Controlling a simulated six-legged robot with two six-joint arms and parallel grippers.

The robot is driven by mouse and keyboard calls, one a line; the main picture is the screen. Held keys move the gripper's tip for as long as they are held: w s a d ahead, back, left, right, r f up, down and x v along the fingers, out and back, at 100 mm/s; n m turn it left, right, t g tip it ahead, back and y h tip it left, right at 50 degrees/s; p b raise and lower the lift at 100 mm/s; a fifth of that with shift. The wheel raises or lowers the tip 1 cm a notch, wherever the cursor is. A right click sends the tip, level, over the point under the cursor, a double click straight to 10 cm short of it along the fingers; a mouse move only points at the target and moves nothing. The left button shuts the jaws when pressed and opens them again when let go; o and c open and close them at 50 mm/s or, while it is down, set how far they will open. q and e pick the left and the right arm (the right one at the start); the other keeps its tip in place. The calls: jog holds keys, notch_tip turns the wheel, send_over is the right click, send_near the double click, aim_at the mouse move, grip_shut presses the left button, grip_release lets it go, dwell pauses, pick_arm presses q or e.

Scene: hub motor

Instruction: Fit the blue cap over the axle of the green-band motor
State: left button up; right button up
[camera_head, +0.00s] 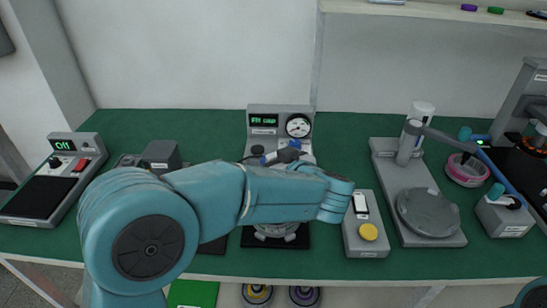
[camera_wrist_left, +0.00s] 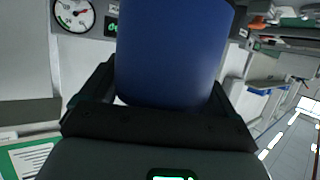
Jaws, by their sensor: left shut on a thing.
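The blue cap (camera_wrist_left: 174,52) fills the upper middle of the left wrist view, between the dark fingers of my left gripper (camera_wrist_left: 160,98), which is shut on it. In the head view, my left gripper (camera_head: 286,154) is above my own forearm, in front of the grey station with the lit display, and a blue piece (camera_head: 268,159) shows beside it. Below the forearm, a silver round part (camera_head: 279,231) shows on a dark pad; it may be the motor. Its top, axle and any green band are hidden. My right gripper is not in view.
The station (camera_head: 262,111) has a green display and a dial (camera_head: 298,126). A grey box with a yellow button (camera_head: 368,232) and a stand with a round plate (camera_head: 429,212) are to its right. A switch panel (camera_head: 70,163) is at left. Green tabletop (camera_head: 225,123) is bare behind.

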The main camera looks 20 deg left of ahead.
pick_arm(q)
jog(key=shift+f, duration=0.75)
jog(key=shift+f, duration=0.1)
jog(key=shift+f+b, duration=0.65)
jog(key=shift+f, duration=0.45)
jog(key=shift+f, duration=0.1)
jog(key=shift+f+b, duration=0.35)
jog(key=shift+f, duration=0.65)
jog(key=o, duration=0.9)
jog(key=shift+c, duration=0.2)
jog(key=p+v, duration=0.1)
jog(key=v, duration=1.5)
jog(key=shift+d+p, duration=0.2)
jog(key=shift+p, duration=0.1)
jog(key=shift+s, duration=0.1)
